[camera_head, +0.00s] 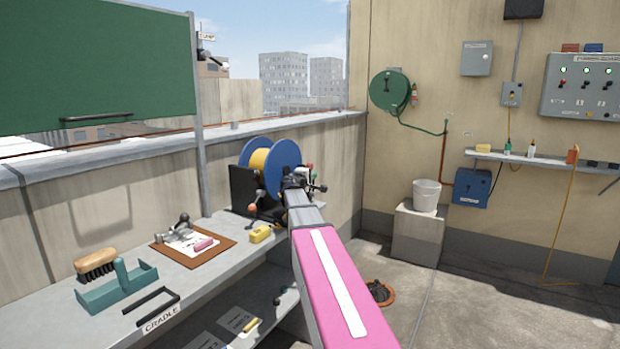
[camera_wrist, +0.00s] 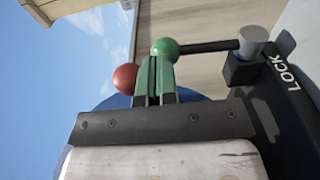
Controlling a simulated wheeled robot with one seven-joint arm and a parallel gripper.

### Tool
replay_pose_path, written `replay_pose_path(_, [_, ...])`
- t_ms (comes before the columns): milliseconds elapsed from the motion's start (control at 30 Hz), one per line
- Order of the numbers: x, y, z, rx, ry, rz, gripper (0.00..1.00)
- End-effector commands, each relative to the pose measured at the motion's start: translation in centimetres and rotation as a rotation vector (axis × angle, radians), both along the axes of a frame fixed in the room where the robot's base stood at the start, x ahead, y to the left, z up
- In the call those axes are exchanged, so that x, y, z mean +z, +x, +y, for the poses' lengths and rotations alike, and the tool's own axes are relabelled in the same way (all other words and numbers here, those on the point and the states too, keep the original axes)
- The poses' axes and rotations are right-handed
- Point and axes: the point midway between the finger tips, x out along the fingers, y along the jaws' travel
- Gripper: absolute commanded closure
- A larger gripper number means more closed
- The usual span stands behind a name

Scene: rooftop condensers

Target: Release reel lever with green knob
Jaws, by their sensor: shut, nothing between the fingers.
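In the wrist view the green knob (camera_wrist: 165,49) sits on the end of a dark lever (camera_wrist: 207,46). The lever runs to a grey pivot beside a dark plate marked LOCK. My gripper (camera_wrist: 154,64) has its green fingers together, with the tips right at the green knob; I cannot tell whether they touch it. A red knob (camera_wrist: 125,78) shows just left of the fingers. In the head view the reel (camera_head: 283,165), with blue flanges and yellow line, stands on the bench. My gripper (camera_head: 297,182) is in front of its right side; the green knob is not clear there.
A bucket (camera_head: 427,196) on a block stands to the right, with open floor in front.

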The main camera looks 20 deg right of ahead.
Motion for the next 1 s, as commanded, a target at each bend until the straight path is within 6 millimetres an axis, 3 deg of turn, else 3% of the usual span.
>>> replay_pose_path(233, [0.6, -3.1, 1.9, 0.001, 0.001, -0.001, 1.00])
replay_pose_path(600, [1.5, -8.0, 7.1, 0.001, 0.000, 0.000, 1.00])
replay_pose_path(1000, [1.9, -9.3, 8.7, 0.000, -0.001, 0.001, 1.00])
